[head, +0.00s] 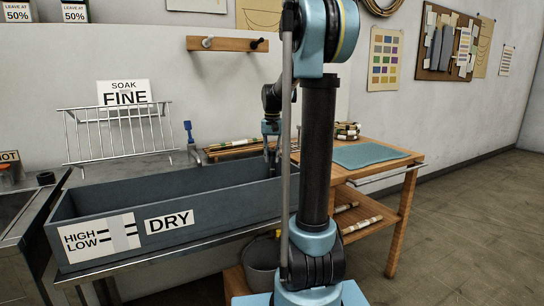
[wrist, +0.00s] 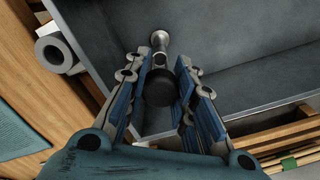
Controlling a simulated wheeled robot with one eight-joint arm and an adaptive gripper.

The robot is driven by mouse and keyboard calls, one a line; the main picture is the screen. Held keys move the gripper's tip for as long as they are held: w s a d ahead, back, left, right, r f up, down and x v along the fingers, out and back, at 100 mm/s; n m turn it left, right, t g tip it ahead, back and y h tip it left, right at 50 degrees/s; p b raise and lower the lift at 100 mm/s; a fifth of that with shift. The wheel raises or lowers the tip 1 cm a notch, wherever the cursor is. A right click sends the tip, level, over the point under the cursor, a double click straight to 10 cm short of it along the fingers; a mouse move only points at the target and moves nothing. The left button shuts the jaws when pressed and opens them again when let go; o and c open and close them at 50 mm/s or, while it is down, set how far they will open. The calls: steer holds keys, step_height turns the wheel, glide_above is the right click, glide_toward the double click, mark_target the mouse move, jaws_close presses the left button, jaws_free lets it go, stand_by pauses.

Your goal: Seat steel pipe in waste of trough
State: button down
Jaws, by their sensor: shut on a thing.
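The grey trough (head: 190,210) runs along the bench, with HIGH, LOW and DRY labels on its front. My gripper (head: 272,154) is over its right end, partly hidden by my arm in the head view. In the wrist view my gripper (wrist: 166,92) is shut on the steel pipe (wrist: 159,46), seen almost end-on between the fingers. The pipe's near end looks dark, and a bright metal part shows beyond it, toward the trough (wrist: 240,80) floor. The waste is not clearly visible. I cannot tell whether the pipe's far end touches it.
A wooden table (head: 395,158) with a blue mat (head: 366,154) and a coil bundle (head: 347,131) adjoins the trough's right end. A wire rack (head: 118,135) and a blue-handled tap (head: 189,133) stand behind the trough. A bucket (head: 262,256) sits below. The floor at right is clear.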

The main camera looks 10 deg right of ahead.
steer(key=shift+f, duration=0.95)
steer(key=c, duration=1.3)
jaws_free()
steer(key=shift+r, duration=0.15)
step_height(320, 180, up, 12)
steer(key=shift+w+f, duration=0.1)
steer(key=shift+f, duration=0.05)
steer(key=s+f+n+t, duration=0.1)
steer(key=s+f, duration=0.4)
steer(key=s, duration=0.5)
steer(key=s+f+n, duration=0.1)
steer(key=s+f, duration=0.3)
steer(key=s, duration=0.7)
steer(key=shift+n+t, duration=0.6)
steer(key=shift+n, duration=0.1)
steer(key=s+f, duration=0.4)
steer(key=f, duration=0.1)
steer(key=s+f, duration=0.9)
steer(key=f, duration=0.1)
steer(key=shift+s+d+f, duration=0.1)
steer(key=shift+s+f, duration=0.2)
steer(key=shift+s, duration=0.1)
